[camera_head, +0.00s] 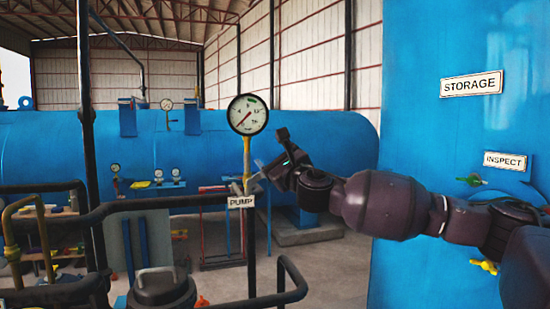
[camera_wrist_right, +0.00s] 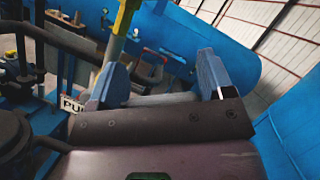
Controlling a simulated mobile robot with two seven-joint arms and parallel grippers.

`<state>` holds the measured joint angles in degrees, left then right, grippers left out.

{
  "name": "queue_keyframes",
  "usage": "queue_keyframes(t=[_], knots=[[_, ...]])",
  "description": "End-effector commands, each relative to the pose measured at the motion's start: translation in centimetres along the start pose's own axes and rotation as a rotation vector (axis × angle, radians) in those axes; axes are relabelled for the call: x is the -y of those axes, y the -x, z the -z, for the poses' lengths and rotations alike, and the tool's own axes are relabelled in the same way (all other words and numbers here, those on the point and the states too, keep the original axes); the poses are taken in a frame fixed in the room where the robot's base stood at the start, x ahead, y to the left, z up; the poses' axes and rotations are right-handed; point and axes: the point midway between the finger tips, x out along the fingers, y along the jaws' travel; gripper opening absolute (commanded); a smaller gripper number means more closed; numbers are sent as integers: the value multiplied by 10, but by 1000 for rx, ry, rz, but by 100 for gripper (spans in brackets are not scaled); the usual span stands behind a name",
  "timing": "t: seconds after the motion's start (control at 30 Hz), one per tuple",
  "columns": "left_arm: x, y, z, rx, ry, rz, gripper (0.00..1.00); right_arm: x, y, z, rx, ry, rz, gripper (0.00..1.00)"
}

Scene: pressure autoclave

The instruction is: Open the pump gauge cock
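The pump gauge (camera_head: 247,114) is a round white dial with a red needle, on a thin yellow stem (camera_head: 246,152). The PUMP sign (camera_head: 241,201) hangs below it. The cock seems to be the small pale fitting (camera_head: 237,188) at the stem's foot; its handle position is unclear. My right gripper (camera_head: 258,172) is just right of the stem's lower end. In the right wrist view its two blue-grey fingers (camera_wrist_right: 161,80) are wide apart. The yellow stem (camera_wrist_right: 123,28) shows beyond the left finger, which partly hides its foot; contact cannot be told. My left gripper is out of view.
Black pipes (camera_head: 150,202) run below and left of the gauge. A dark capped cylinder (camera_head: 163,288) stands at bottom. A blue tank with STORAGE (camera_head: 471,84) and INSPECT (camera_head: 505,161) signs fills the right. A long blue vessel (camera_head: 60,150) lies behind.

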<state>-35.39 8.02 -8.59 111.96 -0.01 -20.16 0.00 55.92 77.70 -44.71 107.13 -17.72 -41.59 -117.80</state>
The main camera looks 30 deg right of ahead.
Motion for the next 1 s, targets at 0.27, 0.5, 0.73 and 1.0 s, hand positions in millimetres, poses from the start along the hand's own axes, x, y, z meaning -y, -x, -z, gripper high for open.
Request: queue_keyframes(t=[0.27,0.5,0.73,1.0], knots=[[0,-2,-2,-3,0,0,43,0,11,2,-1,0,-1,74],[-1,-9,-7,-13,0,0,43,-1,52,3,-2,3,-1,74],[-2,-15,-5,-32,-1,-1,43,-1,90,2,-1,3,-1,74],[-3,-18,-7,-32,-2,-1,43,0,108,0,0,0,-1,74]])
